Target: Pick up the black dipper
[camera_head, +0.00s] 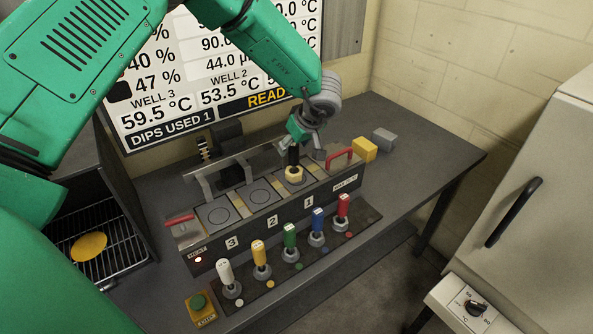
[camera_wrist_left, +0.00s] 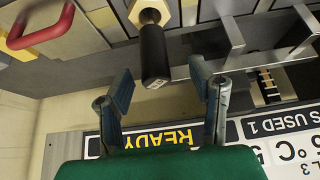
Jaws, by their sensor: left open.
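The black dipper (camera_head: 294,157) stands upright in the bench unit at the well labelled 1, its dark handle rising from a pale yellow collar (camera_head: 294,174). In the left wrist view its handle (camera_wrist_left: 154,50) points toward my gripper, with the collar behind it. My left gripper (camera_head: 309,146) is just above and beside the handle in the head view. In the left wrist view the left gripper (camera_wrist_left: 162,79) is open, with the handle's end appearing between its two fingertips. No contact shows, and the depth between them is hard to tell. My right gripper is out of view.
White, yellow, green, blue and red handles (camera_head: 289,238) stand in a front row. A metal rail (camera_head: 225,160) runs behind the wells. A red handle (camera_head: 339,157) is close to the right of the dipper. Yellow (camera_head: 364,149) and grey (camera_head: 384,138) blocks lie at the back right.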

